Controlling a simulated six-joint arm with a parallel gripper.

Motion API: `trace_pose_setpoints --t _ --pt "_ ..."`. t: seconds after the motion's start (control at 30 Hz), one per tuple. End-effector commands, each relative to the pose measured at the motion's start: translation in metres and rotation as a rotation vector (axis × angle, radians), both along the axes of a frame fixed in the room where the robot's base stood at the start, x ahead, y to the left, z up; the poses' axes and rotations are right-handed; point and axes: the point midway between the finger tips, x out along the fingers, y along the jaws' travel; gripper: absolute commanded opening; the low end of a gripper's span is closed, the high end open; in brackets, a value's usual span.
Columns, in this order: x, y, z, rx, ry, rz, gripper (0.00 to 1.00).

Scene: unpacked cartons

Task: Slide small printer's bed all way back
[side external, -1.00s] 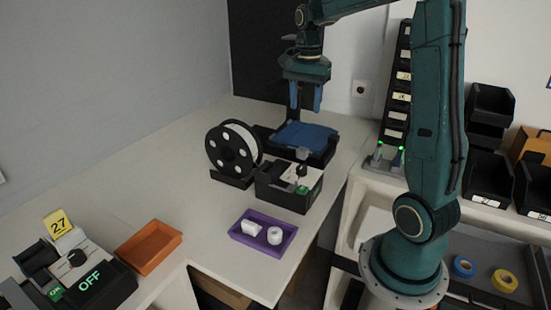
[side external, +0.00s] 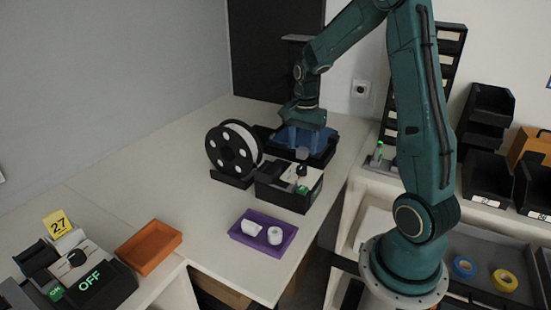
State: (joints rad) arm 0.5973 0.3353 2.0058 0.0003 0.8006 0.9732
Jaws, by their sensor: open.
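The small printer (side external: 319,161) is a low black frame at the back of the white table, with its blue bed (side external: 323,143) in it. A small grey knob (side external: 302,153) shows at the bed's front. My gripper (side external: 303,143) points down over the bed, its blue fingers open and low at the bed. The fingers and bed are a similar blue, so I cannot tell whether they touch. My gripper hides part of the bed and its back edge.
A black control box (side external: 288,190) stands just in front of the printer, and a white spool on a black holder (side external: 233,150) stands left of it. A purple tray (side external: 245,240) with two white pieces and an orange tray (side external: 148,247) lie nearer. A dark panel stands behind.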

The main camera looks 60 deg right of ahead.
Motion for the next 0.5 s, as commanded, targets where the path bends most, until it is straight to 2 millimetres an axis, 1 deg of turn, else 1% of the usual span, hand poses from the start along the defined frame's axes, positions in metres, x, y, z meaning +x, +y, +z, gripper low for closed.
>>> trace_pose_setpoints --t 0.13,0.4,0.43,0.5 --pt "0.0 0.0 -0.0065 0.0 0.0 0.0 0.49" --pt "0.0 0.0 -0.0073 0.0 0.0 0.0 0.49" --pt "0.0 0.0 -0.0073 0.0 0.0 0.0 0.47" --pt "-0.0001 0.0 -0.0072 0.0 0.0 0.0 0.33"
